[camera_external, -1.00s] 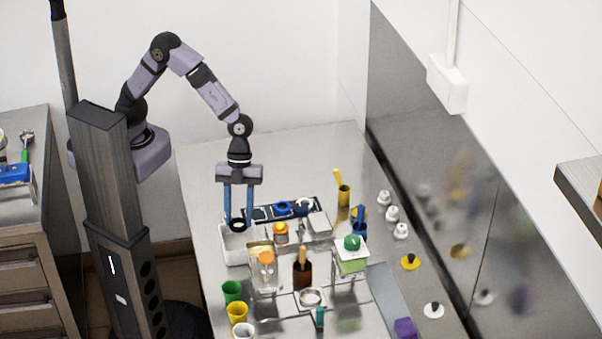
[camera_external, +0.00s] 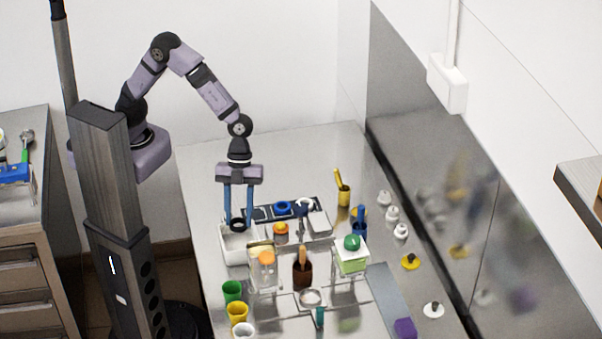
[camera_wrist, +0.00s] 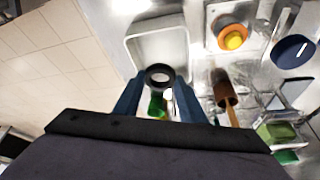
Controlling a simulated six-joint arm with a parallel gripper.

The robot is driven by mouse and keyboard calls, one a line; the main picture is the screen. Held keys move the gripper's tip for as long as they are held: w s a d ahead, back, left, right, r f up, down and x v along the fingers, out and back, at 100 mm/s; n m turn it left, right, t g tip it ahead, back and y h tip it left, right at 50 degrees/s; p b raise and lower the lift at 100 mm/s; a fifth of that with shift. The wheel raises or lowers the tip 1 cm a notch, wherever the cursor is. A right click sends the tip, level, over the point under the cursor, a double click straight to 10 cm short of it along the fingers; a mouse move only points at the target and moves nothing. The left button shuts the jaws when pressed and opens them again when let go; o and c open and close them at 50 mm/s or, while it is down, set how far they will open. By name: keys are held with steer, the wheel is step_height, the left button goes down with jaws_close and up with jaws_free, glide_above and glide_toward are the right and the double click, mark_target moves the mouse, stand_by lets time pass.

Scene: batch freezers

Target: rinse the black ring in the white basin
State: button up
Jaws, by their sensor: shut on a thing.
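The black ring (camera_external: 237,225) is between the two blue fingers of my gripper (camera_external: 238,222), which are shut on it. In the wrist view the ring (camera_wrist: 159,77) sits at the fingertips, its open middle facing the camera. The white basin (camera_external: 232,256) is at the left edge of the steel table, directly below my gripper. In the wrist view the basin (camera_wrist: 133,48) lies behind the ring. The ring appears at or just above the basin's rim; its exact height I cannot tell.
A dark tray with a blue ring (camera_external: 282,207) lies behind and right of the basin. A brown pot with a wooden handle (camera_external: 303,272) and green (camera_external: 232,290) and yellow (camera_external: 238,312) cups stand nearer the front.

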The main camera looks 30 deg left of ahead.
stand_by(0.3)
step_height(320, 180, up, 4)
steer(key=shift+p, duration=1.05)
